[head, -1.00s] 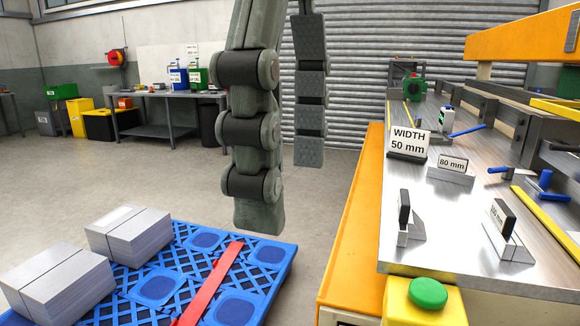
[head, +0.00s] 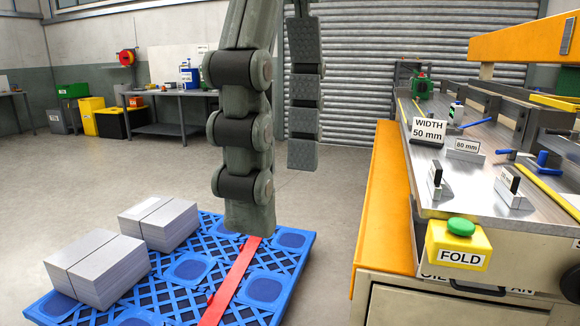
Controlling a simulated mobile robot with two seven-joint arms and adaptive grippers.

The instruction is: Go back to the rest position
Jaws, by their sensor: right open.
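My right gripper (head: 275,195) hangs down from the top of the head view, its two jointed fingers apart and nothing between them. The nearer, larger finger covers part of the blue pallet's far edge. The other finger is in front of the grey shutter. My left gripper does not show.
A blue pallet (head: 190,268) with a red strip (head: 232,285) bears grey sheet stacks (head: 98,268) at lower left. At right stands a folding machine with an orange side (head: 385,195), a metal table (head: 462,185) and a yellow FOLD box (head: 458,246). Grey floor lies between and behind.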

